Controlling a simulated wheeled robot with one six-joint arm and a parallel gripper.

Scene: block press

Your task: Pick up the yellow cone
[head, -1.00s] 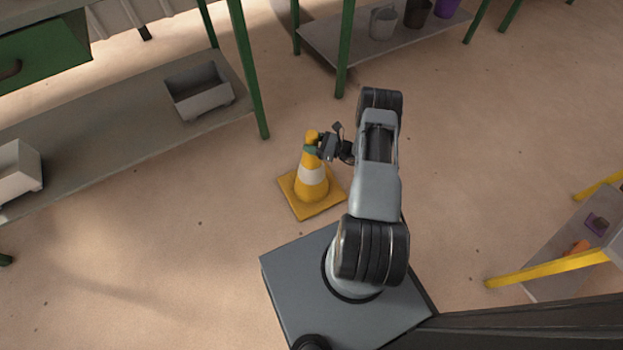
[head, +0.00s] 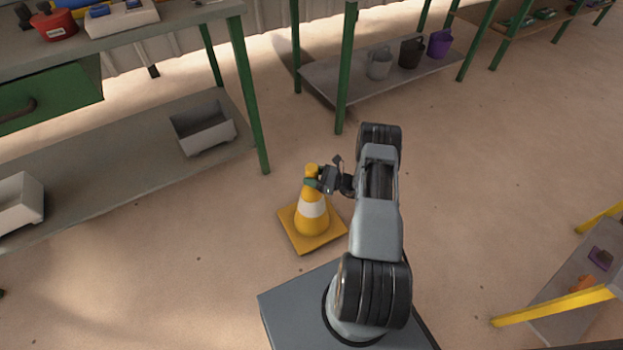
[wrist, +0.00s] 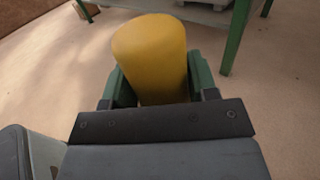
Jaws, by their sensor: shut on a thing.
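The yellow cone (head: 311,219) has a white band and a square yellow base. It stands upright in the middle of the head view, and I cannot tell whether its base touches the floor. My gripper (head: 313,181) is at the cone's top, coming from the right. In the wrist view, the cone's yellow top (wrist: 152,58) sits between the two green fingers of my gripper (wrist: 157,84), which are shut on it. The cone's lower part is hidden in the wrist view.
A green-legged workbench with a lower shelf (head: 100,185) stands at left, holding a grey bin (head: 204,130). Another shelf behind holds a grey bucket (head: 379,64), a black one and a purple one (head: 440,43). A yellow-framed shelf (head: 555,305) stands at lower right. Floor right of my arm is clear.

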